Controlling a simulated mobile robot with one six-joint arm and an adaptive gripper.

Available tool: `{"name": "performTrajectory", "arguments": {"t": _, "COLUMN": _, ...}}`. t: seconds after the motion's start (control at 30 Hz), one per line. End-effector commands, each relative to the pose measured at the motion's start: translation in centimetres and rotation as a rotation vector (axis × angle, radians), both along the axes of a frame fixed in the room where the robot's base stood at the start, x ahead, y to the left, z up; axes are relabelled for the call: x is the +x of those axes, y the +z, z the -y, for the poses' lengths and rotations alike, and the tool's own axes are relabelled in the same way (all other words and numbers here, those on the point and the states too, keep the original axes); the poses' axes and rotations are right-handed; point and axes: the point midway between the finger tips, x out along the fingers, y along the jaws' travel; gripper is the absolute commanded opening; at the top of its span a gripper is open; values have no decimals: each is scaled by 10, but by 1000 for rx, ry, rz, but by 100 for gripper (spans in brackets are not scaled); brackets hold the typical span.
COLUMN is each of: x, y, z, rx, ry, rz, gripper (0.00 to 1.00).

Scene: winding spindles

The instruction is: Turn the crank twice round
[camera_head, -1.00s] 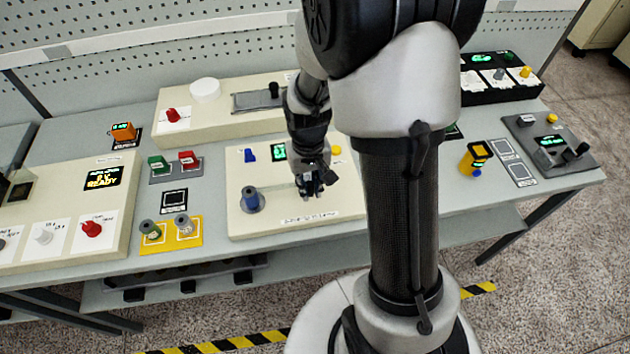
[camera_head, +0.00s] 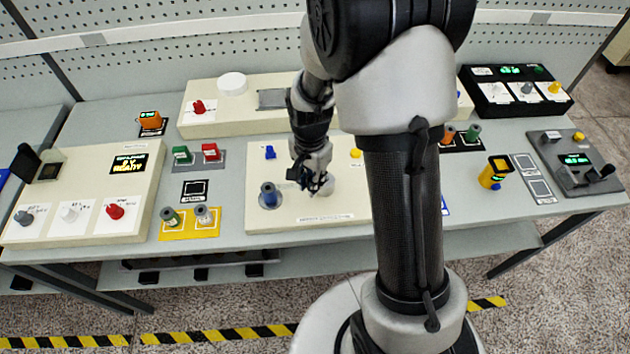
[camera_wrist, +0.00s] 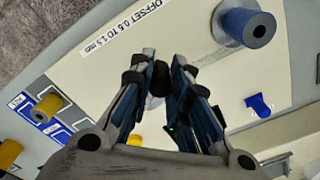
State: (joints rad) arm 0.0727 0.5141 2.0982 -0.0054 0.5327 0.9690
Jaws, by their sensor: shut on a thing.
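The cream winder panel (camera_head: 347,209) stands in the middle of the bench. A pale round hub (camera_head: 327,189) shows beside my gripper (camera_head: 314,182), on its right in the head view. In the wrist view my gripper (camera_wrist: 161,75) has its fingers closed around a dark knob, the crank's handle (camera_wrist: 157,86). The rest of the crank is mostly hidden behind the fingers. A blue spool (camera_head: 269,194) on a round base stands left of my gripper on the same panel. It also shows in the wrist view (camera_wrist: 243,27).
A blue switch (camera_head: 270,152) and a yellow button (camera_head: 356,153) are on the panel's back part. Two spools sit on a yellow plate (camera_head: 190,225) to the left. A panel with red and white knobs (camera_head: 92,213) is further left. My arm hides the bench to the right of the panel.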

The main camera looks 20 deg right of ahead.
Motion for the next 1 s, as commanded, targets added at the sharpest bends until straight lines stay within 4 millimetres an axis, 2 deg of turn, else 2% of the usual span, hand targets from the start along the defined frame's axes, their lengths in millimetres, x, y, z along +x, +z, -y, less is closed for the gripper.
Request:
{"name": "performTrajectory", "arguments": {"t": 0.3, "x": 5, "y": 0, "z": -3, "rx": 1, "ry": -113, "rz": -3, "gripper": 0}}
{"name": "performTrajectory", "arguments": {"t": 0.83, "x": 6, "y": 0, "z": -3, "rx": 2, "ry": -134, "rz": -2, "gripper": 0}}
{"name": "performTrajectory", "arguments": {"t": 0.87, "x": 6, "y": 0, "z": -3, "rx": 1, "ry": -134, "rz": -3, "gripper": 18}}
{"name": "performTrajectory", "arguments": {"t": 1.0, "x": 6, "y": 0, "z": -3, "rx": 1, "ry": -133, "rz": -2, "gripper": 28}}
